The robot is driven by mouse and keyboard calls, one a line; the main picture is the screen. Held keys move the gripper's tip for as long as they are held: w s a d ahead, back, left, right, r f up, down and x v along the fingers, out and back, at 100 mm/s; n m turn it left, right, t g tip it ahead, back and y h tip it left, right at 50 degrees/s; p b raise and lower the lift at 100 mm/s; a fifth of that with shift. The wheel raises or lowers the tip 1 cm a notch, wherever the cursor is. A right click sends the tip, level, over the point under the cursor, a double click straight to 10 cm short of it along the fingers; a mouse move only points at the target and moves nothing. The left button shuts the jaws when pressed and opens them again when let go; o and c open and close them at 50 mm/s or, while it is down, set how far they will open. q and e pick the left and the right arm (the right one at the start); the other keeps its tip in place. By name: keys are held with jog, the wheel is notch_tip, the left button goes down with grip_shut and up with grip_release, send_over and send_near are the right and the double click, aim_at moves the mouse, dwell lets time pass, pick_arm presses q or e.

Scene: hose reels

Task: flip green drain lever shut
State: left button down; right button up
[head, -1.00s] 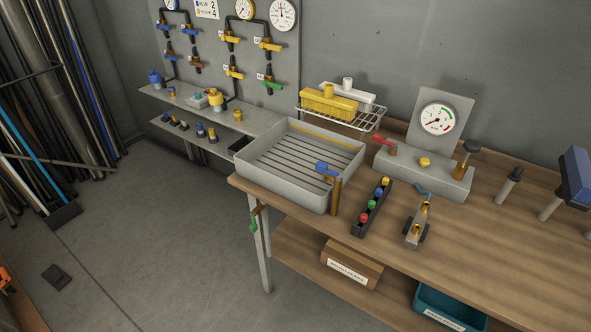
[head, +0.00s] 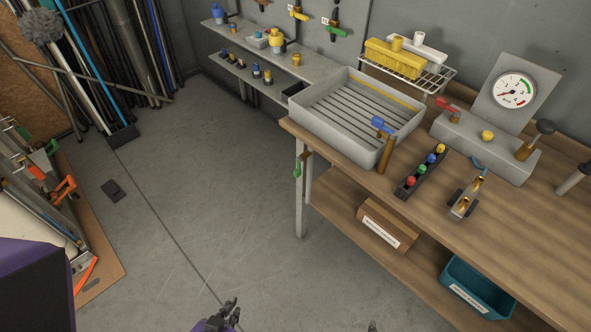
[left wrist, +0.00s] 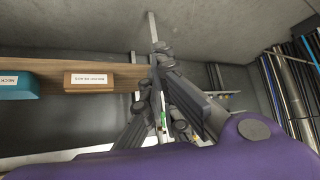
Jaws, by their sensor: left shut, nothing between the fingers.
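The green drain lever (head: 297,169) hangs on a small brass valve (head: 306,157) below the front left corner of the grey slatted basin (head: 350,145), near the bench leg. A small bit of green (left wrist: 164,117) shows behind the fingers in the left wrist view. My left gripper (head: 232,308) is low at the bottom of the head view, over the floor, apart from the lever and nearer to me. It is shut and empty; its dark fingers (left wrist: 160,65) also fill the middle of the left wrist view. Only a dark tip of my right gripper (head: 372,326) shows at the bottom edge.
The wooden bench (head: 440,225) stands at right, with a cardboard box (head: 385,222) and a teal bin (head: 480,285) on its lower shelf. A blue-handled tap (head: 383,140) stands by the basin.

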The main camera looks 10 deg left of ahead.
pick_arm(q)
jog(key=w+d+f+m+t+h+b, duration=0.1)
jog(key=w+f+b, duration=0.4)
jog(key=w, duration=0.3)
jog(key=w+d+f+t+h+b, duration=0.1)
jog(key=w+f+h+b, duration=0.1)
jog(key=w+f+b, duration=0.35)
pick_arm(e)
jog(key=s+f+g, duration=0.3)
jog(key=s+f, duration=0.7)
jog(key=f, duration=0.5)
pick_arm(q)
jog(key=w+r+n+t+h+b, duration=0.15)
jog(key=w+b, duration=0.25)
jog(key=w, duration=0.6)
jog(key=w+r+n+t+h+b, duration=0.1)
jog(key=w+r+n+t+b, duration=0.2)
jog(key=w, duration=0.8)
jog(key=w+a+r+n+t+b, duration=0.2)
jog(key=w+a+r+n, duration=0.3)
jog(key=n, duration=0.7)
jog(key=shift+w+a+r+y+b, duration=0.25)
jog(key=shift+w+r+y+b, duration=0.1)
jog(key=shift+w, duration=0.4)
pick_arm(e)
jog(key=shift+t, duration=0.5)
jog(key=shift+d+x, duration=0.2)
jog(key=shift+x, duration=1.2)
jog(key=shift+d+x, duration=0.2)
jog(key=shift+x, duration=1.15)
